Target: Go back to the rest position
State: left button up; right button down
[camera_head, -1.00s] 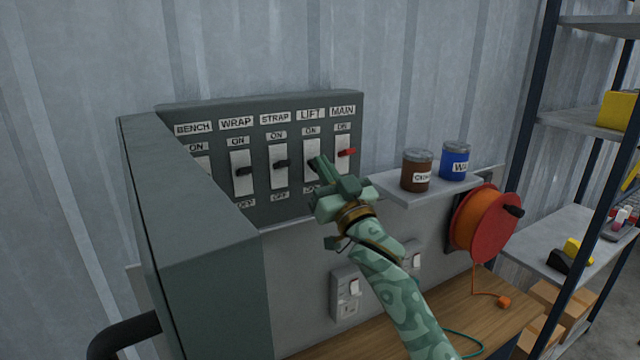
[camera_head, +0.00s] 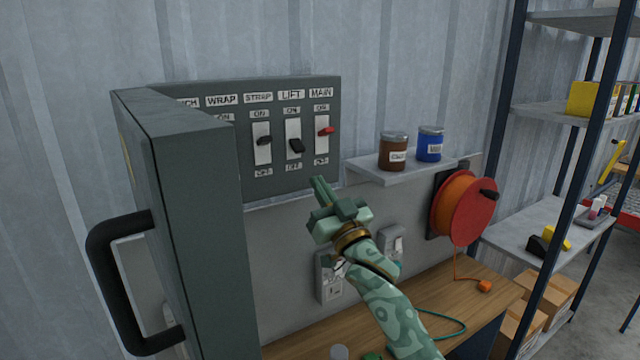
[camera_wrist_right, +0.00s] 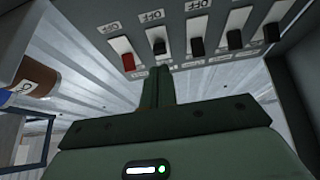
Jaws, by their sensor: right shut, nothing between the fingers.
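The STRAP lever (camera_head: 264,140) is black and the MAIN lever (camera_head: 326,131) is red; both sit higher. The open cabinet door hides the BENCH switch and most of the WRAP switch. My left gripper is not in view.
The grey cabinet door (camera_head: 195,200) with a black handle (camera_head: 100,270) stands open at left. A small shelf (camera_head: 400,175) holds a brown can (camera_head: 393,150) and a blue can (camera_head: 430,143). A red-orange cable reel (camera_head: 465,208) hangs right of my arm, above a wooden bench (camera_head: 470,290).

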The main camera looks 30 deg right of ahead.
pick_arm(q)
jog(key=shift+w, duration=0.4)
